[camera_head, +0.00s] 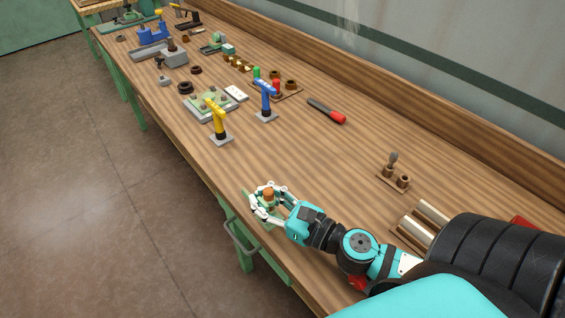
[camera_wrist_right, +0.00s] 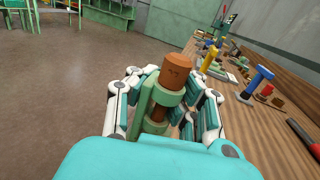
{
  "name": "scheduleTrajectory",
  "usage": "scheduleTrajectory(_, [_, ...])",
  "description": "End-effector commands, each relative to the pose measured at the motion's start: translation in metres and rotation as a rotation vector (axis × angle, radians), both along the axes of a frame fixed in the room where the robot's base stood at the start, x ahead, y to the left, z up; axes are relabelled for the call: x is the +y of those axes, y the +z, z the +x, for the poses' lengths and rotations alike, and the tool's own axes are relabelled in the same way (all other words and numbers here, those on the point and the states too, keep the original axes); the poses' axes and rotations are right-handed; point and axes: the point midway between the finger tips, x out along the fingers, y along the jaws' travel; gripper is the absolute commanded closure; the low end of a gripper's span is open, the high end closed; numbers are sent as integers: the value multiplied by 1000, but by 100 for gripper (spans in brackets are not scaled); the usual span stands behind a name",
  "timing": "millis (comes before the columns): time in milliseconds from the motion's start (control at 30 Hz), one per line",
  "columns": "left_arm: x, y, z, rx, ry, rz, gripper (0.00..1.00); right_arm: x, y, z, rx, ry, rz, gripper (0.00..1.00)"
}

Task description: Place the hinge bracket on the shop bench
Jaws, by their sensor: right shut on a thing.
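The hinge bracket (camera_wrist_right: 168,98) is a green piece with rings around a brown upright pin. My right gripper (camera_wrist_right: 163,105) is shut on it, with white and teal fingers on both sides. In the head view the bracket's brown pin (camera_head: 268,193) shows between the fingers of my right gripper (camera_head: 267,203), at the front edge of the shop bench (camera_head: 310,160). The bracket is mostly hidden by the fingers there. I cannot tell whether it touches the bench top. My left gripper is not in view.
A yellow stand (camera_head: 217,118) and a blue stand (camera_head: 265,98) are farther along the bench. A small wooden block with pegs (camera_head: 394,178) is toward the wall. The bench top between these is bare.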

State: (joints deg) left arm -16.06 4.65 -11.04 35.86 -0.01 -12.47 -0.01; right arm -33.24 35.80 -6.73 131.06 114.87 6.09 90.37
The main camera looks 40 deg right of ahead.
Motion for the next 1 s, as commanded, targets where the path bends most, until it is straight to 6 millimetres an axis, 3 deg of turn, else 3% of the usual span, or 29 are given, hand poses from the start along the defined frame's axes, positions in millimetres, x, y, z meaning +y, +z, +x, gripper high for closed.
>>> scheduleTrajectory(100, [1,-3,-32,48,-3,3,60,-21,-2,20,-5,-4,-5,100])
scheduleTrajectory(233, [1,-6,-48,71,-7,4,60,-46,-5,43,-6,-5,-5,100])
scheduleTrajectory(433, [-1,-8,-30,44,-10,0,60,-83,-9,77,-5,-5,-2,100])
scheduleTrajectory(633, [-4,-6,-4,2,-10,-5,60,-102,-12,94,-4,-2,-1,100])
scheduleTrajectory(1000, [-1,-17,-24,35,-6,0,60,-104,-47,96,-4,-2,1,100])
